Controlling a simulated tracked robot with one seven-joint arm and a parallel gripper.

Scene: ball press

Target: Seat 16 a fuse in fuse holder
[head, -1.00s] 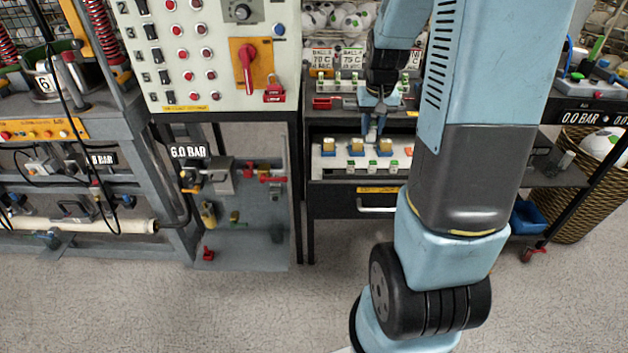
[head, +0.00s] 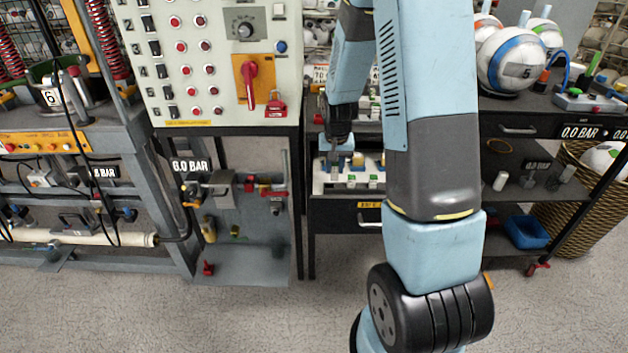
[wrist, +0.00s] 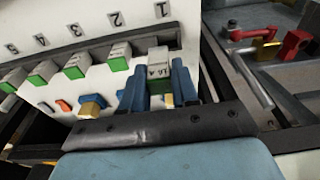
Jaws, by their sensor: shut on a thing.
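In the wrist view my gripper (wrist: 157,88) has its two blue fingers closed on either side of a grey-white fuse (wrist: 159,68) marked 16 A, with green at its lower end. The fuse is at the black slotted fuse holder rail (wrist: 100,52), below the number 1. I cannot tell whether it is seated. Other grey fuses with green ends (wrist: 78,66) stand in a row to its left, below the higher numbers. In the head view my gripper (head: 338,158) is low over the left end of the white fuse panel (head: 322,187); the fuse cannot be made out there.
A yellow block (wrist: 92,106) and an orange piece (wrist: 63,105) lie below the row. Right of the panel is a grey surface with a red valve handle and a brass-coloured padlock (wrist: 265,48). In the head view the tall control cabinet (head: 215,60) stands close on the left.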

